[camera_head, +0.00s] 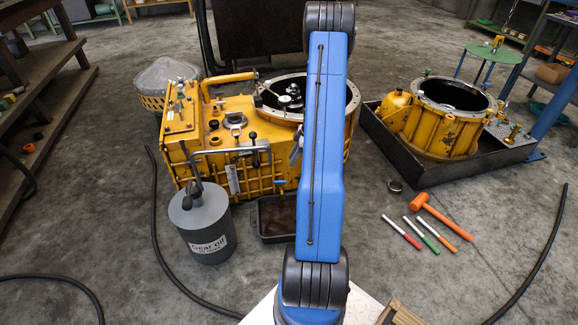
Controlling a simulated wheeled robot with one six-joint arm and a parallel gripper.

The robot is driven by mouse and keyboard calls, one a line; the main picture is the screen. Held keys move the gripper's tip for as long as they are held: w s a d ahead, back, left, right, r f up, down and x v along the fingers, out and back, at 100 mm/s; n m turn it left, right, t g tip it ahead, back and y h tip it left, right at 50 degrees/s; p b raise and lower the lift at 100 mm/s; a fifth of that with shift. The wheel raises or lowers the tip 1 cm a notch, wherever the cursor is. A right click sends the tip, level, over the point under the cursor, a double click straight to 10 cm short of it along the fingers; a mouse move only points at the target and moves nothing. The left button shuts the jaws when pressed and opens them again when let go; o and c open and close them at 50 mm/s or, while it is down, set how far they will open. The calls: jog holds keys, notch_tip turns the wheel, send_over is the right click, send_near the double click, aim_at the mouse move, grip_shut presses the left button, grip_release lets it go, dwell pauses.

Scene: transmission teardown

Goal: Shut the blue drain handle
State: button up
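The yellow transmission housing (222,112) stands on the floor at the centre-left, with its round opening facing up and gears inside. I cannot make out a blue drain handle on it; my blue arm covers part of the housing's right side. A black drip tray (270,236) lies on the floor in front of the housing, partly behind my arm. My arm rises from the bottom middle past the top edge, and my gripper is out of the picture.
A grey gear oil can (204,225) stands left of the tray. An orange mallet (440,215) and several coloured sticks lie on the floor at right. A second yellow housing (440,122) sits in a dark tray (395,150). Black hoses (155,215) cross the floor.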

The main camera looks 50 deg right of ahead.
jog(key=shift+v, duration=1.05)
